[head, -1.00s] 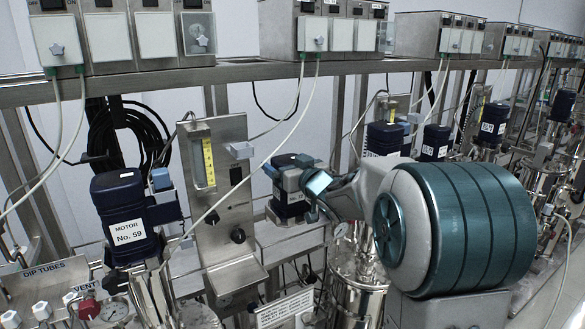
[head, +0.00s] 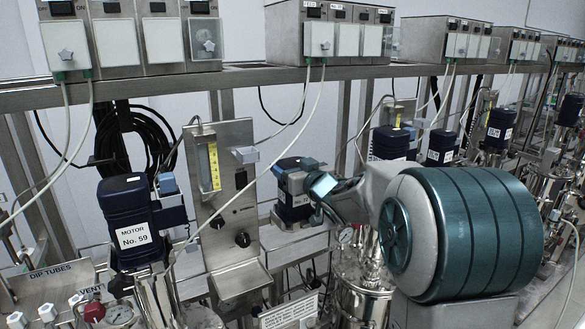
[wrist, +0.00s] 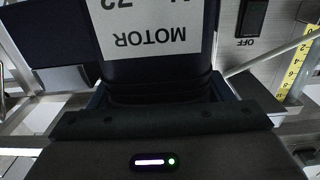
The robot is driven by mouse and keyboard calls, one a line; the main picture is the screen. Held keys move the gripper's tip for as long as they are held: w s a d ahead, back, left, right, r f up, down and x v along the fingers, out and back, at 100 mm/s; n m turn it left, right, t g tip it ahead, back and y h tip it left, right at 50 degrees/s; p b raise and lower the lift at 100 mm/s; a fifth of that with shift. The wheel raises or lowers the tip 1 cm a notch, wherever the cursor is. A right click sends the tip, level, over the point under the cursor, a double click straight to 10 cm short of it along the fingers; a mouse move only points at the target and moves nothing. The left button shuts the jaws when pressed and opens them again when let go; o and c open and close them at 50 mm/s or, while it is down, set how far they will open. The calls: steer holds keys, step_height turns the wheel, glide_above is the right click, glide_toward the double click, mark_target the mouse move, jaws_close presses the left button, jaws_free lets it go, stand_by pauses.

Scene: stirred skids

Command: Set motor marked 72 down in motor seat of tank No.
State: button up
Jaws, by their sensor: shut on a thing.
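My gripper (head: 298,174) is shut on a dark blue motor (head: 293,205), upright and held in front of the panel at mid-picture in the head view. In the wrist view this motor (wrist: 160,72) fills the middle, and its white label reads MOTOR and 72, upside down and partly cut off. Below and right of it in the head view is a steel tank (head: 360,275), partly behind my arm. I cannot see a number on this tank or tell whether its motor seat is empty. The motor's underside clearance is unclear.
Motor No. 59 (head: 133,222) stands on a tank at the left. Several other motors stand on tanks along the right. A steel panel with a yellow gauge (head: 213,167) is close left of the held motor. A cable hangs across in front of the panel.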

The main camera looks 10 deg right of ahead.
steer(key=shift+r, duration=0.7)
steer(key=shift+r+p, duration=1.2)
steer(key=shift+p, duration=0.05)
steer(key=shift+f, duration=0.1)
